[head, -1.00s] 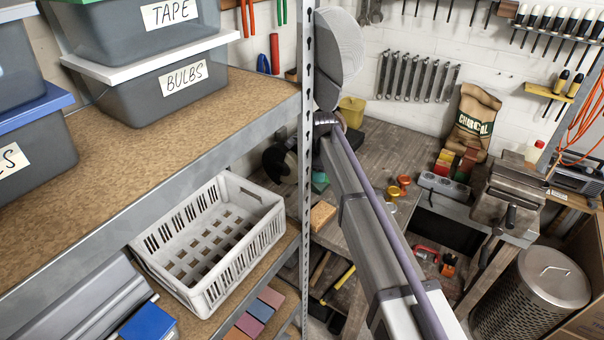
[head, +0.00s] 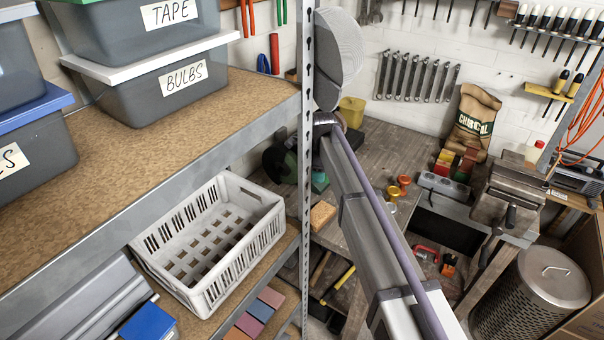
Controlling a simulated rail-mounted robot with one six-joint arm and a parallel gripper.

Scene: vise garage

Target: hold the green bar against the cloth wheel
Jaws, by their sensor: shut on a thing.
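My arm runs from the bottom right up to the shelf post in the head view, and my gripper at its end does not show. A pale grey round disc (head: 340,48) with fine lines stands beside the post, above the arm's far end. I cannot tell whether it is the cloth wheel or part of my arm. A small green piece (head: 320,183) shows low beside the post, partly hidden; I cannot tell whether it is the green bar. A dark rounded shape (head: 277,160) is partly hidden behind the post. No contact between bar and wheel can be made out.
The metal shelf post (head: 306,130) and shelf board (head: 190,125) stand close on the left. A white crate (head: 215,240) sits on the lower shelf. The workbench (head: 395,155) carries a yellow box (head: 352,111), a charcoal bag (head: 472,122) and a vise (head: 512,195). A metal bin (head: 530,290) stands at right.

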